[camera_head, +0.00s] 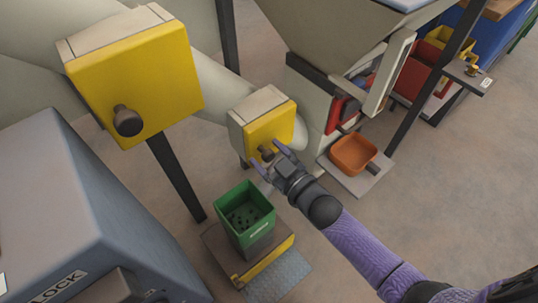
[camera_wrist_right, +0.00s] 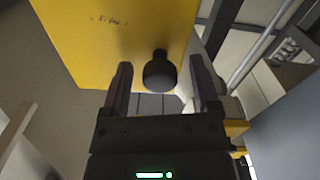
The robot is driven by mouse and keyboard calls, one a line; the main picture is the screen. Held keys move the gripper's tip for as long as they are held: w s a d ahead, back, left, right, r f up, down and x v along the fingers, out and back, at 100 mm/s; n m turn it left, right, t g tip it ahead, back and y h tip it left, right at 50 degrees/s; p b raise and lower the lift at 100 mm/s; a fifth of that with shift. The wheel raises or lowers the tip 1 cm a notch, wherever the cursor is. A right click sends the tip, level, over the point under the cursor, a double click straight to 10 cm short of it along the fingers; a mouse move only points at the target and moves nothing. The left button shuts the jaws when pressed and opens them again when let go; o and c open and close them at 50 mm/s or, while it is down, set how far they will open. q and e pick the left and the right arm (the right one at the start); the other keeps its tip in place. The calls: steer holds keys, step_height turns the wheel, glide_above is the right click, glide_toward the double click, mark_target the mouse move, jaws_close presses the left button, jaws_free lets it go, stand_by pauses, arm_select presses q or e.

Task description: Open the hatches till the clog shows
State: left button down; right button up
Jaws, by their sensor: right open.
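A small yellow hatch (camera_head: 277,124) closes a pale box on the slanted pipe. Its dark round knob (camera_wrist_right: 160,72) shows between my right gripper's fingers in the right wrist view. My right gripper (camera_head: 267,156) is open in front of this hatch; I cannot tell whether the fingers touch the knob. A larger yellow hatch (camera_head: 150,75) with a dark knob (camera_head: 127,121) is shut at the upper left. At the right, a pale panel (camera_head: 391,72) stands beside an opening with red and blue inside. No clog can be made out. My left gripper is not in view.
A green bin (camera_head: 245,213) with dark bits inside stands on a low platform below the gripper. An orange tray (camera_head: 353,155) sits on a pale shelf to the right. A grey-blue cabinet (camera_head: 60,200) fills the lower left. Dark posts stand between the machines.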

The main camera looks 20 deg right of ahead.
jaws_close()
stand_by(1.3)
